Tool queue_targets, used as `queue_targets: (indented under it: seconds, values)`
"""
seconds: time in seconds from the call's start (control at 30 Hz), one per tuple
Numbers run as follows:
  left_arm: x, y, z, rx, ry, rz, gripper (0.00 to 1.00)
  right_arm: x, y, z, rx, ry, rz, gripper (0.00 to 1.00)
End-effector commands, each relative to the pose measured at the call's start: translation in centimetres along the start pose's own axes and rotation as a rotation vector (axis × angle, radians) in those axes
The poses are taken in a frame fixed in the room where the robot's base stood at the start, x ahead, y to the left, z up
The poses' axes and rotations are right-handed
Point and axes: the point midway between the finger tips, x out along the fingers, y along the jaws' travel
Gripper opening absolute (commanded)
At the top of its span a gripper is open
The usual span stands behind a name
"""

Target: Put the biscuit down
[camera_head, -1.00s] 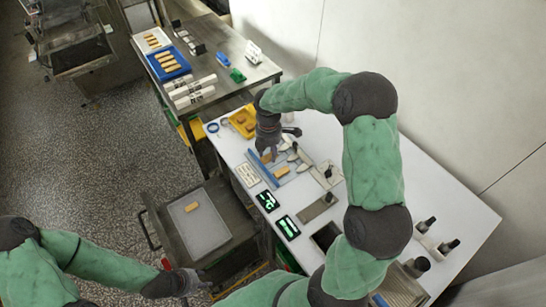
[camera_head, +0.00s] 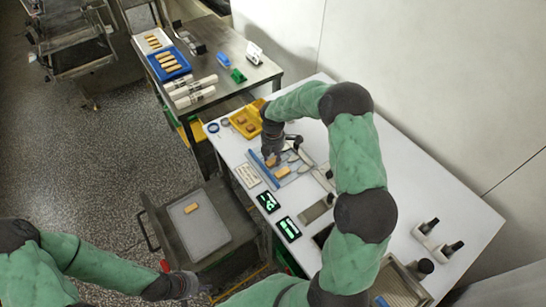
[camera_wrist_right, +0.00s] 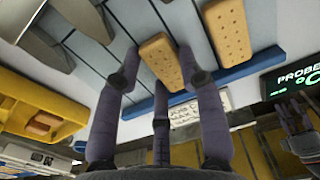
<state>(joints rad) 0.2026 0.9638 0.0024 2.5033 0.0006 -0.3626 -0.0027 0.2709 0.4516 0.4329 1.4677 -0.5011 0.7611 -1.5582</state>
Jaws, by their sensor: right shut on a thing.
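My right gripper (camera_head: 272,155) is over the grey slatted mesh with blue edge bars (camera_head: 266,178) on the white table. Its fingers are around a golden biscuit (camera_wrist_right: 161,62), which shows between the fingertips in the right wrist view. The held biscuit is at or just above the mesh; I cannot tell whether it touches. A second biscuit (camera_head: 282,172) lies on the mesh beside it and also shows in the right wrist view (camera_wrist_right: 228,32). My left gripper (camera_head: 184,286) is low at the left, away from the table; its fingers are unclear.
A yellow tray (camera_head: 246,121) with biscuits stands behind the mesh. Two dark displays with green figures (camera_head: 268,202) (camera_head: 287,229) lie in front. A grey tray (camera_head: 203,234) with one biscuit sits on a cart at the left. Bare white table lies at the right (camera_head: 425,195).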

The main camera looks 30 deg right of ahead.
Motion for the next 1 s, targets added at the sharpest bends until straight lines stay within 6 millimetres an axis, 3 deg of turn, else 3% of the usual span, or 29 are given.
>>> queue_targets:
  seconds: [0.17, 0.2, 0.27, 0.3, 0.73, 1.0]
  values:
    - [0.1, -0.1, 0.0, 0.0, 0.0, 0.0, 0.4, 0.3, 0.0, 0.0, 0.0, 0.0, 0.0, 0.21]
    - [0.2, -0.1, 0.0, 0.0, 0.0, 0.0, 0.4, 0.3, 0.0, 0.0, 0.0, 0.0, 0.0, 0.42]
    - [0.1, 0.0, 0.0, 0.0, 0.0, 0.0, 0.4, 0.3, 0.0, 0.0, 0.0, 0.0, 0.0, 0.59]
    - [0.1, 0.0, 0.0, 0.0, 0.0, 0.0, 0.4, 0.3, 0.0, 0.0, 0.0, 0.0, 0.0, 0.63]
    - [-0.1, 0.1, 0.0, 0.0, 0.0, 0.0, 0.4, -0.6, 0.0, 0.0, 0.001, 0.0, 0.001, 0.63]
    - [-0.9, 0.3, 0.0, 0.0, 0.0, 0.0, 0.4, -5.4, 0.1, 0.0, 0.0, -0.001, 0.004, 0.63]
